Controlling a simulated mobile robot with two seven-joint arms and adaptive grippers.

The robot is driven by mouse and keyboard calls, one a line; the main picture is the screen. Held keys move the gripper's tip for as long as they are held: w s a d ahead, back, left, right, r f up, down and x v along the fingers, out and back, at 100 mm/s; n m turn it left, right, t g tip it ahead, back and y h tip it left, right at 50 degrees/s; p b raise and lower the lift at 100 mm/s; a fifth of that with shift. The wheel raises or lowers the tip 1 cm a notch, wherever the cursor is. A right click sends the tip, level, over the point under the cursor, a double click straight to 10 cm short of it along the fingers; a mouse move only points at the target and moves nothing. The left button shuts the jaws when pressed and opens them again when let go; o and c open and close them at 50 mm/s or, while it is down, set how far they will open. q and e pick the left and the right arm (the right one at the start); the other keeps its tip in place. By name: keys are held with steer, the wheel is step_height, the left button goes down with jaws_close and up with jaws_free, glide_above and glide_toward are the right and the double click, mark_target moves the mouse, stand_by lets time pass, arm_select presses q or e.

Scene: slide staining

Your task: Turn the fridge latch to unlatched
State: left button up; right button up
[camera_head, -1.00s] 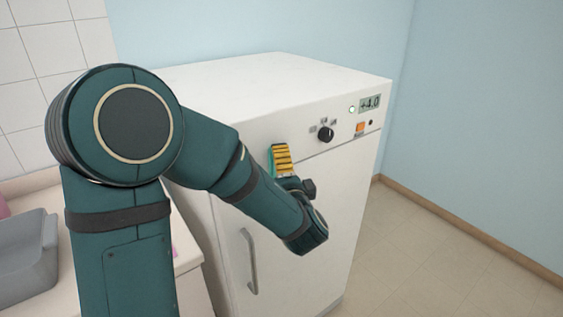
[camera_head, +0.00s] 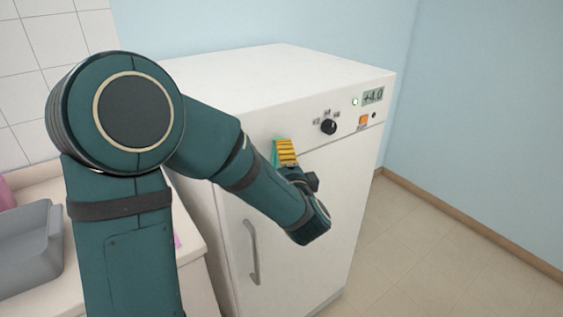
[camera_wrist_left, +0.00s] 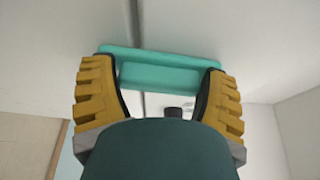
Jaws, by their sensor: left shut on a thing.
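The white fridge (camera_head: 325,185) stands with its front to the right of my arm. Its teal latch (camera_wrist_left: 165,72) fills the space between the yellow fingers in the left wrist view. There it lies straight across the narrow seam of the fridge front. My left gripper (camera_wrist_left: 158,75) is shut on the latch, one finger at each end. In the head view the left gripper (camera_head: 286,153) is at the upper front of the fridge, and only a sliver of the teal latch (camera_head: 275,153) shows beside the fingers. My right gripper is not in view.
The fridge panel has a black knob (camera_head: 328,127), an orange button (camera_head: 363,120) and a display (camera_head: 373,96). A grey door handle (camera_head: 251,252) sits below my forearm. A grey basin (camera_head: 30,255) is on the counter at left. Floor (camera_head: 430,230) right of the fridge is clear.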

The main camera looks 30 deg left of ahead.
arm_select(q)
steer(key=m, duration=0.1)
steer(key=m+g+p, duration=0.1)
steer(key=m, duration=0.1)
steer(key=shift+r+h, duration=0.25)
steer(key=shift+h, duration=0.05)
steer(key=m+g+p, duration=0.1)
steer(key=m+p, duration=0.1)
steer(key=m, duration=0.1)
steer(key=shift+g+p, duration=0.4)
steer(key=shift+m+g+p, duration=0.5)
steer(key=shift+m+p, duration=0.2)
steer(key=m+g+p, duration=0.2)
steer(key=m+p, duration=0.2)
steer(key=p, duration=0.2)
steer(key=shift+g, duration=0.4)
steer(key=shift+a+m+p, duration=0.1)
steer(key=shift+m+p, duration=0.4)
steer(key=shift+p, duration=0.25)
steer(key=shift+f+m+g, duration=0.15)
steer(key=shift+m+g, duration=0.15)
steer(key=shift+g, duration=0.2)
